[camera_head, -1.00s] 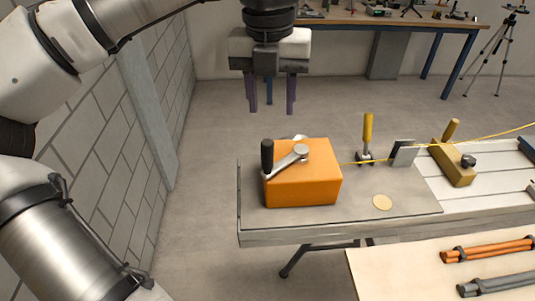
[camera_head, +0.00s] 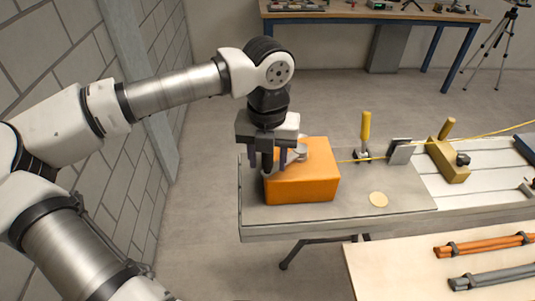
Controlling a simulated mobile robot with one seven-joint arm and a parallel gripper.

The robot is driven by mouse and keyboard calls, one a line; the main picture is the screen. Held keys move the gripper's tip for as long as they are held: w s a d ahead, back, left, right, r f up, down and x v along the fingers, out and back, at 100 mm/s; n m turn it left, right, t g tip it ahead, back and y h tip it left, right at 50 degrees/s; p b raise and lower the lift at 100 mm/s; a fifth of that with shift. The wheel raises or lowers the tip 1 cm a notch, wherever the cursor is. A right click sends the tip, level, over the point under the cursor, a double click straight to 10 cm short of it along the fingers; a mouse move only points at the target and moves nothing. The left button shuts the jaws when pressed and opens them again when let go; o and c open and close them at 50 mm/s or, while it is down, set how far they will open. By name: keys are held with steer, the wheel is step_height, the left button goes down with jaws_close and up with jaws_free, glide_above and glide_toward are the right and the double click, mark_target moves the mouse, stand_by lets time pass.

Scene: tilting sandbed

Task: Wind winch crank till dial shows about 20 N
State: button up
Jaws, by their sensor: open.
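The orange winch box (camera_head: 305,180) sits on the left end of the grey bench. Its silver crank arm (camera_head: 292,154) lies on top, partly hidden by my gripper. The crank's black upright handle (camera_head: 267,160) shows between my gripper's fingers. My gripper (camera_head: 263,168) points down over the box's left side, open, with one finger on each side of the handle; I cannot tell whether either touches it. A yellow line (camera_head: 350,160) runs right from the box. A grey plate (camera_head: 400,151) stands beside the line; no dial reading can be made out.
A yellow-handled clamp (camera_head: 364,138) stands right of the box, near the line. A tan block (camera_head: 448,161) with a knob stands farther right. A lower table (camera_head: 390,270) with orange and grey bars is in front.

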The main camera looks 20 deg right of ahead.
jaws_close()
stand_by(0.3)
steer(key=shift+f, duration=0.1)
steer(key=shift+w+a+f+m+b, duration=0.2)
steer(key=shift+w+m+b, duration=0.35)
steer(key=shift+b, duration=0.6)
steer(key=shift+w+a+r+m+b, duration=0.15)
steer(key=shift+w+m+b, duration=0.55)
steer(key=shift+w+b, duration=0.15)
steer(key=shift+w+a+r+m+b, duration=0.1)
steer(key=shift+w+r+m+b, duration=0.05)
steer(key=shift+w+m+b, duration=0.6)
